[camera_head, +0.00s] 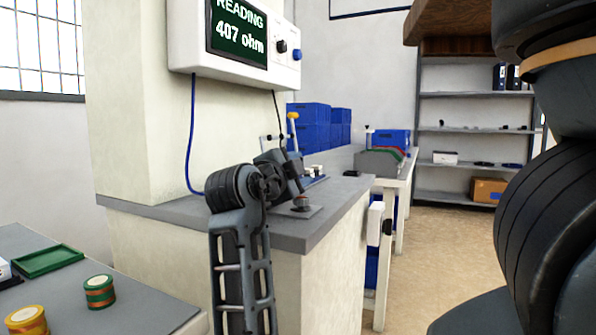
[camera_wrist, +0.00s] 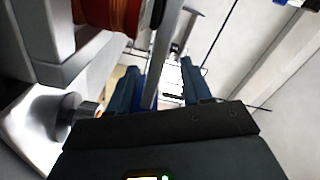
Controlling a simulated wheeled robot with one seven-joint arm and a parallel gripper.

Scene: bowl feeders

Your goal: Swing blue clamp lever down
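My gripper (camera_wrist: 160,66) shows in the wrist view as two dark blue fingers with a gap between them. It is open. A grey bar (camera_wrist: 157,62) runs up through the view between the fingers; I cannot tell whether it touches them. In the head view my arm reaches over the grey bench top (camera_head: 340,202), where the gripper is partly hidden among dark fixture parts. An upright lever with a yellow end (camera_head: 292,116) stands behind it. I cannot clearly make out a blue clamp lever; a blue strip (camera_head: 315,181) lies low on the bench.
A red-orange coil (camera_wrist: 108,12) is close at the wrist view's top left. A meter reading 407 ohm (camera_head: 238,38) hangs above, with a blue cable (camera_head: 190,135). Blue bins (camera_head: 308,125) stand behind.

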